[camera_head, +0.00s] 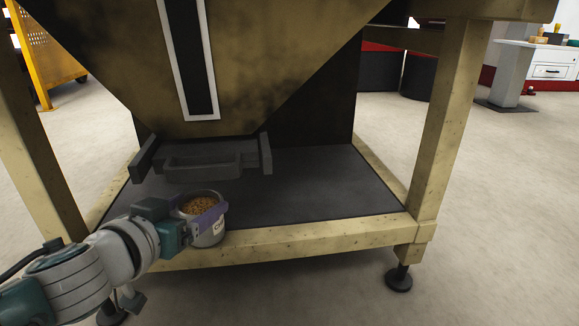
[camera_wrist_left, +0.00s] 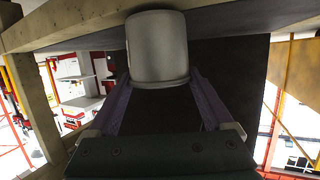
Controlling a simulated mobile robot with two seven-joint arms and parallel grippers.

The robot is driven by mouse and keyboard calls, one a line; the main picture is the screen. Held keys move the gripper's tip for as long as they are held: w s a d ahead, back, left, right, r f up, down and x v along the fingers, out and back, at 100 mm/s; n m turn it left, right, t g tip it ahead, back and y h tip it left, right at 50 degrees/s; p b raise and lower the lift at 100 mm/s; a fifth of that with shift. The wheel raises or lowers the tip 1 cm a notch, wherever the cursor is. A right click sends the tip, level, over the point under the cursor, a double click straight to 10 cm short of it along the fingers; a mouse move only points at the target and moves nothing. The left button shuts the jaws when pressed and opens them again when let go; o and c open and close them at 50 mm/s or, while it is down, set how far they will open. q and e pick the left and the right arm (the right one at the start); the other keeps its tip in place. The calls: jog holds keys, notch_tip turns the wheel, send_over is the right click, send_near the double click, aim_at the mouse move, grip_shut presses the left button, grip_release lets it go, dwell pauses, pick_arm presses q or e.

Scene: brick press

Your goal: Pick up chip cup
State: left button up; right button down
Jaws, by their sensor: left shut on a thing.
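The chip cup (camera_head: 209,232) is a light grey cup with partly visible dark lettering, filled with brown chips. It is at the front edge of the press's dark base plate in the head view. My left gripper (camera_head: 207,209) is shut on the cup, its purple fingers along the cup's sides. The cup (camera_wrist_left: 157,48) also shows in the left wrist view between the fingertips (camera_wrist_left: 158,80) of my gripper. I cannot tell whether the cup touches the plate or frame. My right gripper is not in view.
The press's dark hopper (camera_head: 240,60) hangs above a grey tray-like part (camera_head: 200,165) on the base plate (camera_head: 320,185). Beige frame posts (camera_head: 447,125) stand at both sides. A yellow rack (camera_head: 50,45) is at the back left. The floor at right is clear.

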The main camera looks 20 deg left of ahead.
pick_arm(q)
jog(key=s+d+p, duration=0.1)
jog(key=s+p, duration=0.1)
jog(key=s, duration=0.8)
jog(key=shift+s+d, duration=0.15)
jog(key=shift+d, duration=0.15)
